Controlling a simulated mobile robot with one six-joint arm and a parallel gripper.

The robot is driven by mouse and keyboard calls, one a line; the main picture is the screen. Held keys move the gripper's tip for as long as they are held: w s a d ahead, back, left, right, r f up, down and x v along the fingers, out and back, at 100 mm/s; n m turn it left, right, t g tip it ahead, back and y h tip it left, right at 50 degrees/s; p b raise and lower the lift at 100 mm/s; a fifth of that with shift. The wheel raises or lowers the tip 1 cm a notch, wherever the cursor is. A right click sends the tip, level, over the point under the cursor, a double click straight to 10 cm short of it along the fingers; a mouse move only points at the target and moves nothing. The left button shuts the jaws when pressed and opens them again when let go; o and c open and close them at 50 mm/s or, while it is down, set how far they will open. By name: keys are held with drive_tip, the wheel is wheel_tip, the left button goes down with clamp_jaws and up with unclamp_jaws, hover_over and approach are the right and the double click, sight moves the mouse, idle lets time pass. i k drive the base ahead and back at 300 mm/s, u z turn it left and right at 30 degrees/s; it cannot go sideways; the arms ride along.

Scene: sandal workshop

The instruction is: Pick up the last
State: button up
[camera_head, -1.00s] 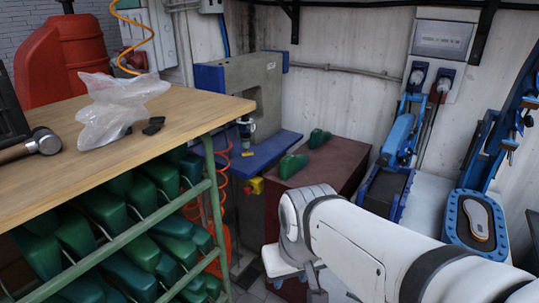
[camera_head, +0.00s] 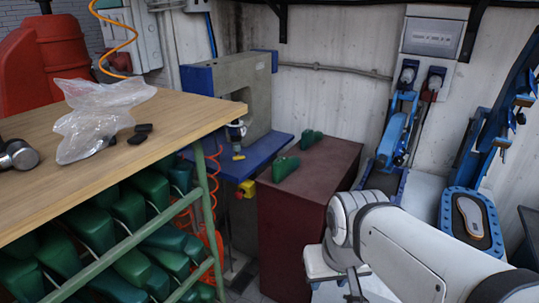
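Two green lasts lie on top of the dark red cabinet (camera_head: 305,190). The nearer last (camera_head: 285,168) is by the cabinet's left edge, and the farther last (camera_head: 311,139) is close behind it. Many more green lasts (camera_head: 129,210) sit in the rack under the wooden table. My white arm (camera_head: 405,245) reaches in from the lower right and bends down in front of the cabinet's right side. Its fingers do not show, so I cannot see whether they hold anything.
The wooden table (camera_head: 185,113) at left carries a crumpled clear bag (camera_head: 90,115), small black pieces and a hammer (camera_head: 17,155). A grey and blue press (camera_head: 237,92) stands behind the cabinet's left. Blue machines (camera_head: 398,135) stand at right, one bearing a sole (camera_head: 470,215).

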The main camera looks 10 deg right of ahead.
sight(282, 166)
drive_tip(key=u, duration=0.05)
drive_tip(key=i, duration=0.95)
drive_tip(key=z, duration=0.05)
